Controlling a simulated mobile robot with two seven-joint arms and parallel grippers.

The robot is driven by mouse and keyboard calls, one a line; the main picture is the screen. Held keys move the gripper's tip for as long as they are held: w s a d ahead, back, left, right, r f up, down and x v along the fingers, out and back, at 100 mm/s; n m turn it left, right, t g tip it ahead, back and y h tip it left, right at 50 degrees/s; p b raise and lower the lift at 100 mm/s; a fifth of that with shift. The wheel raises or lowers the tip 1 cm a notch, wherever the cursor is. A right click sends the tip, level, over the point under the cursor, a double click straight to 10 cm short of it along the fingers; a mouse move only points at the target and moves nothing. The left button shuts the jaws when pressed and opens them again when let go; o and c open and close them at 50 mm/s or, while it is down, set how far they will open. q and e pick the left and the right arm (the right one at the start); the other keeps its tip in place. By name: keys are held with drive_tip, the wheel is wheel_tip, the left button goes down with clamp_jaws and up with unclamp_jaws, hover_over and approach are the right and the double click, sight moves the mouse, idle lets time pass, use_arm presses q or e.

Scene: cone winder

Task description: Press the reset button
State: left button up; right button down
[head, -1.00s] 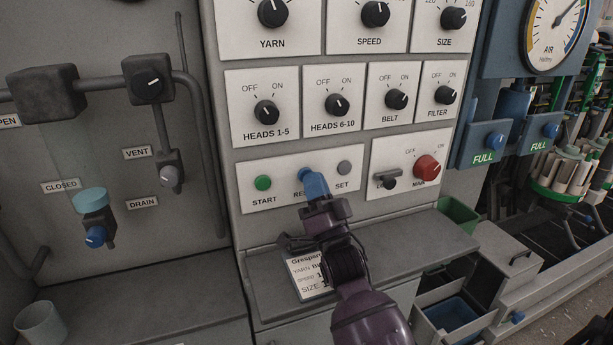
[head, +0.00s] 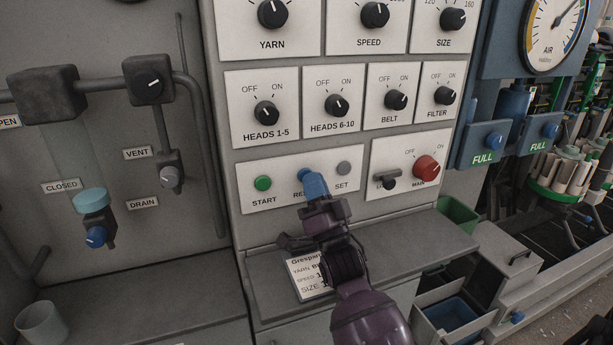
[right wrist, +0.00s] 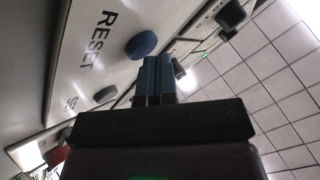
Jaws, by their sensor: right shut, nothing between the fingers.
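The reset button is a round blue button on a white plate, between the green START button (head: 263,183) and the grey SET button (head: 343,168). In the head view my right gripper (head: 312,180) covers most of it and part of the RESET label. The right wrist view shows the blue reset button (right wrist: 141,44) beside the word RESET, just ahead of my blue fingertips (right wrist: 154,78). My right gripper is shut and empty, its tips close to the button. I cannot tell whether they touch it. My left gripper is not in view.
A row of dials, such as HEADS 6-10 (head: 337,105), sits above. A small lever (head: 387,180) and the red MAIN knob (head: 427,168) are to the right. A grey shelf (head: 420,245) with a printed card (head: 305,277) juts out below the buttons.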

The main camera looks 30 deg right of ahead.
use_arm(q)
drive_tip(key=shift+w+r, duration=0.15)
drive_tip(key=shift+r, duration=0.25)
use_arm(e)
drive_tip(key=shift+s+a, duration=0.15)
drive_tip(key=shift+s, duration=0.5)
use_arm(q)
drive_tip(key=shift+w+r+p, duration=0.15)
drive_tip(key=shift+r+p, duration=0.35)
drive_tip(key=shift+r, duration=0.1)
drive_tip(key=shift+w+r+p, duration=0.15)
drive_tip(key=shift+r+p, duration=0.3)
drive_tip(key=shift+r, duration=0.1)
use_arm(e)
drive_tip(key=shift+s+a, duration=0.2)
drive_tip(key=shift+s, duration=0.6)
drive_tip(key=shift+s+a, duration=0.2)
drive_tip(key=shift+s, duration=0.65)
drive_tip(key=shift+s+a, duration=0.2)
drive_tip(key=shift+s, duration=0.6)
